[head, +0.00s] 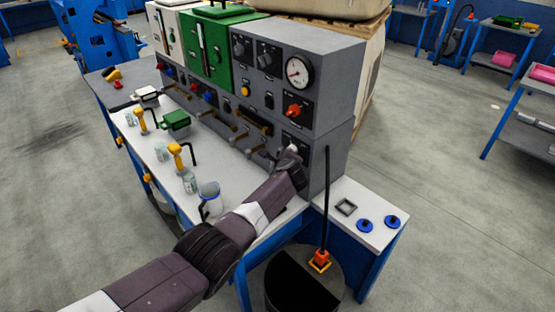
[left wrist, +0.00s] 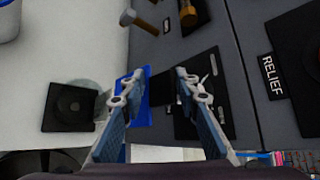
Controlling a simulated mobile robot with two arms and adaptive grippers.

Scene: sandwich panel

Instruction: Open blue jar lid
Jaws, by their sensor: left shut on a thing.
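My left gripper (head: 291,152) is at the front of the grey panel, low near its right end, at the end of my arm. In the left wrist view its two fingers (left wrist: 158,84) stand some way apart. A blue piece (left wrist: 145,98) shows between them, partly behind the left finger; I cannot tell if it is the jar lid. A clear round glass shape (left wrist: 88,86) lies left of the fingers. My right gripper is not in view.
The grey control panel (head: 330,100) has knobs, levers and a gauge. A clear jug (head: 209,190) and small glass jars (head: 189,182) stand on the white bench (head: 150,160). A black rod (head: 326,190) rises by the panel's right end.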

